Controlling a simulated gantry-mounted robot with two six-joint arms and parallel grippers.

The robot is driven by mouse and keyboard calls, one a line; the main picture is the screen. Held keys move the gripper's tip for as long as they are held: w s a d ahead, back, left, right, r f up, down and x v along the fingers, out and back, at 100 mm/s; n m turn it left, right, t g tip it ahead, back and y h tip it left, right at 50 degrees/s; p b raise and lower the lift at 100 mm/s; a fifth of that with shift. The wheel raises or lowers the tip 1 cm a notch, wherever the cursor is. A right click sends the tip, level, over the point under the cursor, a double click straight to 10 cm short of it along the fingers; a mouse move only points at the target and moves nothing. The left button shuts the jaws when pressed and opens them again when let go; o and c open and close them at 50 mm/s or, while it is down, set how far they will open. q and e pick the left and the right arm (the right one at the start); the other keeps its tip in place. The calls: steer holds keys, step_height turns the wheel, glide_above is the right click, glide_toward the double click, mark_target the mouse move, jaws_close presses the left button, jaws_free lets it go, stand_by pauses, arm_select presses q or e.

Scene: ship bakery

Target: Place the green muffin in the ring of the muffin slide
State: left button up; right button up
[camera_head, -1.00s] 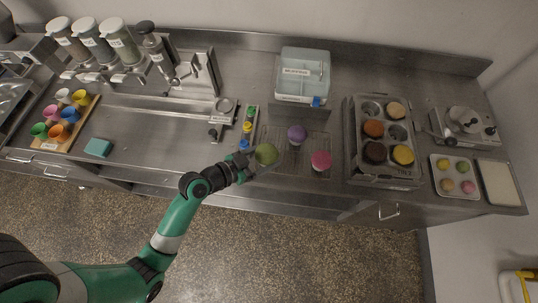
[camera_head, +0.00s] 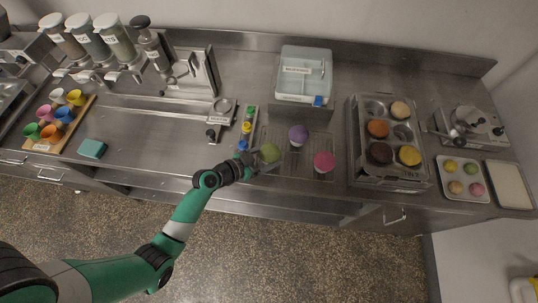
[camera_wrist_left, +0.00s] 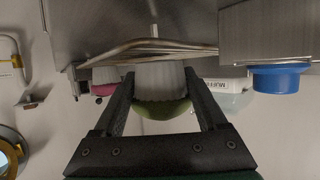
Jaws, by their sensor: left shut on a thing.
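The green muffin (camera_head: 270,153) is at the front left of the wire rack (camera_head: 290,170). My left gripper (camera_head: 256,161) is shut on it from the front left. In the left wrist view the fingers (camera_wrist_left: 160,98) hold it by its pale cup (camera_wrist_left: 160,78), with the green top (camera_wrist_left: 163,109) showing. Whether it touches the rack is hard to tell. A metal fixture with a round part (camera_head: 224,105) stands left of the rack; it may be the muffin slide, but its ring is too small to make out. My right gripper is not in view.
A purple muffin (camera_head: 299,135) and a pink muffin (camera_head: 324,162) stand on the rack. Green, yellow and blue pieces (camera_head: 246,128) stand in a row left of it. A lidded box (camera_head: 305,62) is behind; a muffin tin (camera_head: 354,150) is right.

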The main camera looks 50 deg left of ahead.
arm_select(q)
steer(key=shift+f, duration=0.3)
steer(key=o, duration=0.9)
steer(key=shift+r, duration=0.1)
steer(key=shift+r, duration=0.15)
steer(key=p+v, duration=0.1)
steer(key=v, duration=0.8)
steer(key=shift+r, duration=0.15)
steer(key=shift+p+v, duration=1.05)
steer(key=shift+v, duration=0.2)
